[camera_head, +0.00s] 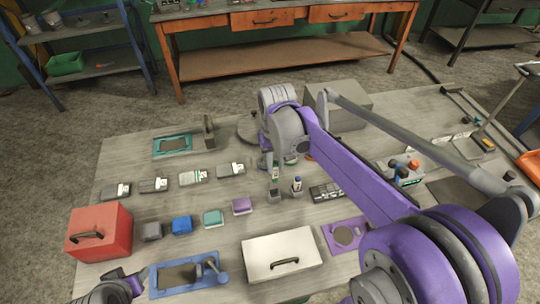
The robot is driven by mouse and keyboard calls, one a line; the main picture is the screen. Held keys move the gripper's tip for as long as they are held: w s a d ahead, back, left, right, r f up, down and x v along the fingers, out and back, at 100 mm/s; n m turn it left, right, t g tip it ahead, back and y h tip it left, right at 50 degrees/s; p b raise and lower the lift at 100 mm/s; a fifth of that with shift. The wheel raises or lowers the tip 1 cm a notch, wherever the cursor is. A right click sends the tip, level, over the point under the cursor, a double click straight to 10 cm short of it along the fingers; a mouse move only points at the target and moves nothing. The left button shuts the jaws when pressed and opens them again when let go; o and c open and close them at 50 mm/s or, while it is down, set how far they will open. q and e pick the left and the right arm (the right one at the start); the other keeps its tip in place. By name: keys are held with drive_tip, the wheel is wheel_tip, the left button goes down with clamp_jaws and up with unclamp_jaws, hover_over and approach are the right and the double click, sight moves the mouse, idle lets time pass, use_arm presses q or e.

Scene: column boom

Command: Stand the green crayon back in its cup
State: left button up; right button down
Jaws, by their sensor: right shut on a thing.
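My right gripper (277,162) hangs below the wrist of the purple and grey arm, over the middle of the table. It is shut on the green crayon (276,173), which is upright with its lower part showing. A small grey cup (274,196) stands directly below the crayon. I cannot tell whether the crayon's end is inside the cup or just above it. A second small cup (297,193) beside it on the right holds a blue-marked crayon (297,182). My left gripper (126,286) is dark, at the bottom left, partly cut off; its jaws are unclear.
A red box (99,232) and a white box (281,254) stand at the front. Several small coloured blocks, such as a purple one (242,206), lie left of the cups. A dark keypad-like item (327,191) lies right of the cups. My arm covers the table's right middle.

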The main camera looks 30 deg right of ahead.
sight(275, 181)
drive_tip(key=shift+s+f, duration=0.15)
drive_tip(key=shift+f, duration=0.15)
drive_tip(key=shift+f+b, duration=1.3)
drive_tip(key=shift+f, duration=1.3)
use_arm(q)
drive_tip(key=shift+g, duration=0.4)
drive_tip(key=shift+s+f+b, duration=0.3)
drive_tip(key=shift+s+f, duration=0.25)
drive_tip(key=shift+f, duration=0.6)
drive_tip(key=shift+s+f+b, duration=0.35)
drive_tip(key=shift+s+f, duration=0.2)
drive_tip(key=shift+f, duration=0.55)
drive_tip(key=shift+s+f+b, duration=0.3)
drive_tip(key=shift+s+f, duration=0.25)
drive_tip(key=shift+f, duration=0.6)
use_arm(e)
drive_tip(key=shift+f, duration=1.65)
drive_tip(key=c, duration=0.7)
unclamp_jaws()
drive_tip(key=shift+r, duration=0.15)
wheel_tip(275, 181, up, 11)
drive_tip(key=shift+f+p, duration=0.2)
drive_tip(key=shift+p, duration=0.15)
use_arm(q)
drive_tip(key=shift+w+r, duration=0.2)
drive_tip(key=shift+r, duration=0.3)
